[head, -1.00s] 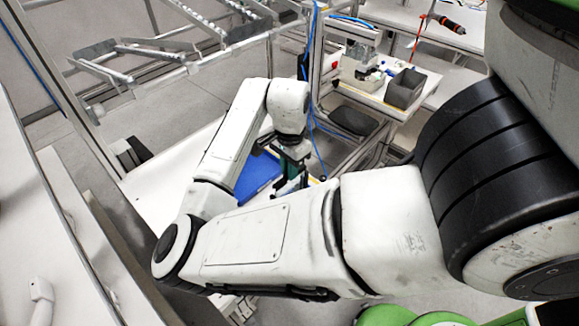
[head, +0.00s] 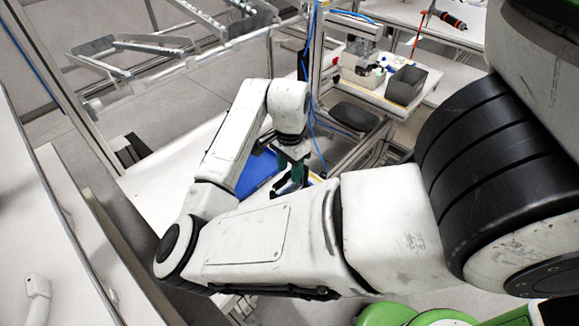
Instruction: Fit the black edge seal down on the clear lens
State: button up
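My gripper (head: 292,182) is in the head view, pointing down over the white work table beside a blue mat (head: 258,173). Its dark fingers are partly hidden behind my forearm, and it is too small to tell whether they are open or shut. I cannot make out the black edge seal or the clear lens. They may be hidden behind my arm or too small to see.
A metal frame rack (head: 150,50) stands at the upper left. A blue cable (head: 311,60) hangs near the frame post behind my wrist. The white table (head: 165,185) is bare left of my arm.

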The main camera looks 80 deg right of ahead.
aim_at(290, 171)
notch_tip(290, 171, up, 11)
jog(key=shift+b, duration=0.3)
dwell(0.5)
jog(key=shift+s+f, duration=0.1)
jog(key=shift+f, duration=0.05)
dwell(0.4)
